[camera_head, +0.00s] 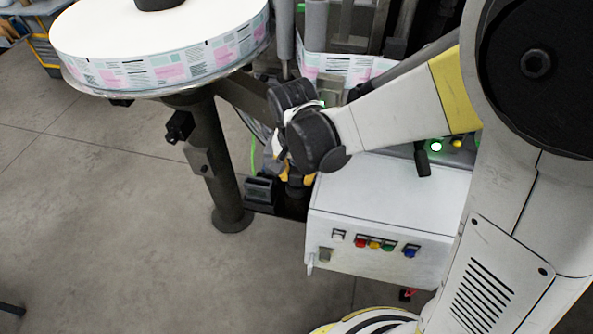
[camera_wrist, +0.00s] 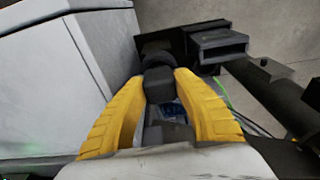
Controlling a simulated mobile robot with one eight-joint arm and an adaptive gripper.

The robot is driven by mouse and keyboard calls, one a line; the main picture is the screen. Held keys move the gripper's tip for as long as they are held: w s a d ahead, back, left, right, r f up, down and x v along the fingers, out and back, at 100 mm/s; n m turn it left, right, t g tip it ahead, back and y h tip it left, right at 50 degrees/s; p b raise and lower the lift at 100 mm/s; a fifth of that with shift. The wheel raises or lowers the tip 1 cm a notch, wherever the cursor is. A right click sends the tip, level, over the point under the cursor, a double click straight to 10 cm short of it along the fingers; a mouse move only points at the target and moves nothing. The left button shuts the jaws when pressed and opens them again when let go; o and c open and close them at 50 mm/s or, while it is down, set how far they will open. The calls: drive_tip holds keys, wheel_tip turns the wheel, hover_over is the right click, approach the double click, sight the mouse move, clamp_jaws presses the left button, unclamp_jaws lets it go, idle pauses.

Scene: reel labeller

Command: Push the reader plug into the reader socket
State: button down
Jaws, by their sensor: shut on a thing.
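My gripper (camera_wrist: 160,84) has yellow fingers shut on the black reader plug (camera_wrist: 158,82), seen in the wrist view. The plug points away from my palm, toward a dark round part at the side of a black boxy reader (camera_wrist: 218,46). The reader socket is not clearly visible; the plug and the dark parts behind it cover that spot. I cannot tell whether the plug's tip touches or sits in it. In the head view, my gripper (camera_head: 283,177) is mostly hidden behind my wrist, beside the black reader (camera_head: 262,191), and the plug cannot be made out.
A white control cabinet (camera_head: 385,205) with coloured buttons stands close to the right of my gripper; in the wrist view its wall (camera_wrist: 55,75) is at left. A large label reel (camera_head: 160,45) on a dark post (camera_head: 215,175) is at left. A thin green cable (camera_wrist: 224,92) runs nearby.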

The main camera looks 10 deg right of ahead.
drive_tip(key=shift+f, duration=0.1)
idle(0.3)
drive_tip(key=c, duration=0.9)
unclamp_jaws()
drive_tip(key=r, duration=0.4)
drive_tip(key=s+r, duration=0.1)
drive_tip(key=r, duration=0.7)
drive_tip(key=shift+s+a, duration=0.2)
drive_tip(key=shift+a, duration=0.1)
drive_tip(key=s+d+n+t, duration=0.1)
drive_tip(key=s+d+t, duration=0.1)
drive_tip(key=s+d, duration=0.1)
drive_tip(key=s+d+r+n+t, duration=0.1)
drive_tip(key=s+d+t, duration=0.1)
drive_tip(key=d, duration=0.4)
drive_tip(key=s+d+r+n+t, duration=0.1)
drive_tip(key=s+d+n, duration=0.1)
drive_tip(key=s+d, duration=0.2)
drive_tip(key=shift+s+d+r+t, duration=0.2)
drive_tip(key=shift+d+t, duration=0.2)
drive_tip(key=shift+d, duration=0.15)
